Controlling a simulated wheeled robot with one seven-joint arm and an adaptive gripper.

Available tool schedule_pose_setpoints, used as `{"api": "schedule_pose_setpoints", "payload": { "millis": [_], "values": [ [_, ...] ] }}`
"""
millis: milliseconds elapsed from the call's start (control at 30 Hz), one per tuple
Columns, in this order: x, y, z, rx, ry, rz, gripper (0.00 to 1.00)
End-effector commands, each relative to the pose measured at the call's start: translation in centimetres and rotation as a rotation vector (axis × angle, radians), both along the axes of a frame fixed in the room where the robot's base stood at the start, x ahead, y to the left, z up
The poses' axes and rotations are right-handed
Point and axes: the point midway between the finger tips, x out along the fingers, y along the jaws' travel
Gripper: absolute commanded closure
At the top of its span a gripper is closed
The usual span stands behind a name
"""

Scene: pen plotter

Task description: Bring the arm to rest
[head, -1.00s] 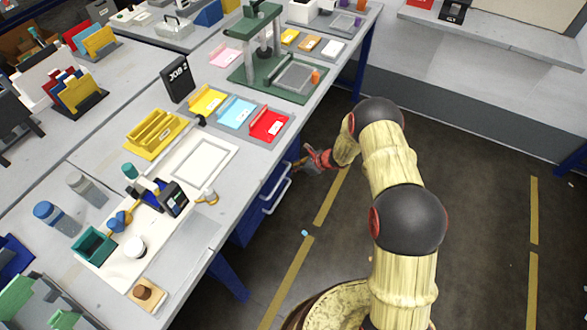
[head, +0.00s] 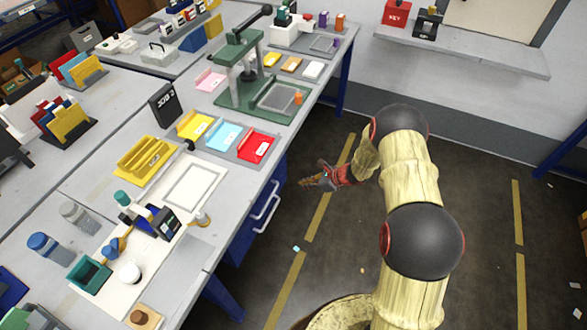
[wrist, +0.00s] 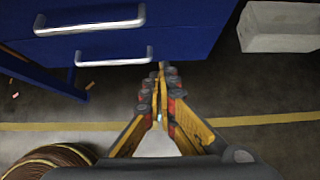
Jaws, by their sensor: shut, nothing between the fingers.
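My gripper (head: 312,180) is at the end of my arm, low beside the workbench, over the open floor to the right of the drawer unit. In the wrist view, my gripper (wrist: 160,75) has its two fingers together with nothing between them. The gripper touches nothing that I can see. My arm (head: 415,190) is bent, with its dark round joints and pale links standing over the floor on the right.
The workbench (head: 210,245) on the left holds a pen plotter, coloured trays and a green press (head: 240,75). The blue drawer unit (wrist: 180,30) with metal handles is ahead of the gripper. A pale box (wrist: 278,27) stands on the floor. Dark floor (head: 340,245) is free.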

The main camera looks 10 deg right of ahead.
Motion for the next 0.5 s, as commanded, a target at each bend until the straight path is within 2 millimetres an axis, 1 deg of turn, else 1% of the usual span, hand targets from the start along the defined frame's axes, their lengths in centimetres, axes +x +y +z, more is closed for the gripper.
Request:
{"api": "schedule_pose_setpoints", "payload": {
  "millis": [233, 333, 367, 467, 500],
  "values": [
    [-0.1, -0.1, 0.1, -0.002, -0.003, 0.004, 1.0],
    [-0.4, 0.1, 0.1, -0.02, -0.03, 0.056, 1.0],
    [-0.9, 0.3, -0.1, -0.03, -0.036, 0.091, 1.0],
    [-4.1, 1.4, -1.0, -0.049, -0.028, 0.209, 1.0],
    [-5.6, 1.8, -1.2, -0.055, -0.024, 0.262, 1.0]
  ]
}}
